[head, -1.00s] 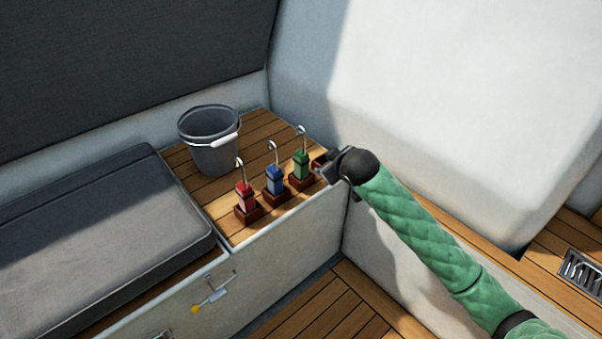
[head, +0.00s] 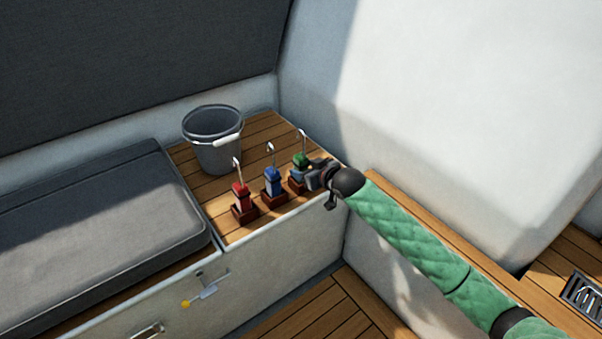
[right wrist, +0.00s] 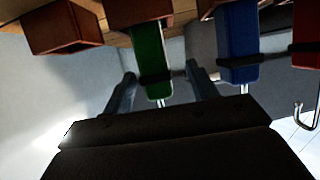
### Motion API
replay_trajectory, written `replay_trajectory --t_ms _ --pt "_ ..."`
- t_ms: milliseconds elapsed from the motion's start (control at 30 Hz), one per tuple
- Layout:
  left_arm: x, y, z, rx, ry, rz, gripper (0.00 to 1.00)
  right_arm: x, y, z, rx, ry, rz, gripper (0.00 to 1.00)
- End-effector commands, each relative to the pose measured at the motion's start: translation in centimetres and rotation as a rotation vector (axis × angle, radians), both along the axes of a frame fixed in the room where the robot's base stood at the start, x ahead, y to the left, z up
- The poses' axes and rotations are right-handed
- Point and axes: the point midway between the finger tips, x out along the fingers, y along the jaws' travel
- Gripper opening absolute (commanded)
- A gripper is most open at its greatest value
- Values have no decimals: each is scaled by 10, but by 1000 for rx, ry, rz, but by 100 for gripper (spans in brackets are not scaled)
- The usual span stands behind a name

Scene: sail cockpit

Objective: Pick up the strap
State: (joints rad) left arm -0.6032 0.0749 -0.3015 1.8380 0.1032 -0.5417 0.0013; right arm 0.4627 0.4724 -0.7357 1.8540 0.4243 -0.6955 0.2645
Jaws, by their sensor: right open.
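Three rolled straps with metal hooks stand upright in brown holders on the wooden bench top: a red strap (head: 241,198), a blue strap (head: 272,184) and a green strap (head: 301,160). My right gripper (head: 305,177) is at the green strap from the right and hides part of it. In the right wrist view, which shows the scene upside down, my open right gripper (right wrist: 161,78) has one finger on each side of the green strap (right wrist: 148,55). The blue strap (right wrist: 238,45) is just outside the fingers. My left gripper is not in view.
A grey bucket (head: 213,150) stands behind the straps on the bench top (head: 190,170). A dark cushion (head: 95,225) lies to the left. A pale wall (head: 420,90) rises behind and to the right of my right arm.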

Motion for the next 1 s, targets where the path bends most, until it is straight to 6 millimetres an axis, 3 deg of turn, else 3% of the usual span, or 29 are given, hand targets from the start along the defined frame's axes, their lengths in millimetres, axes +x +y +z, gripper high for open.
replay_trajectory --t_ms 400,767,1000 --pt "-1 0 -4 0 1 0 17 38 21 -21 0 -1 0 58" --pt "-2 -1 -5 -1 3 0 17 44 25 -24 -2 -1 0 58" --pt "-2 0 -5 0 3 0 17 44 25 -25 -2 -1 0 13"
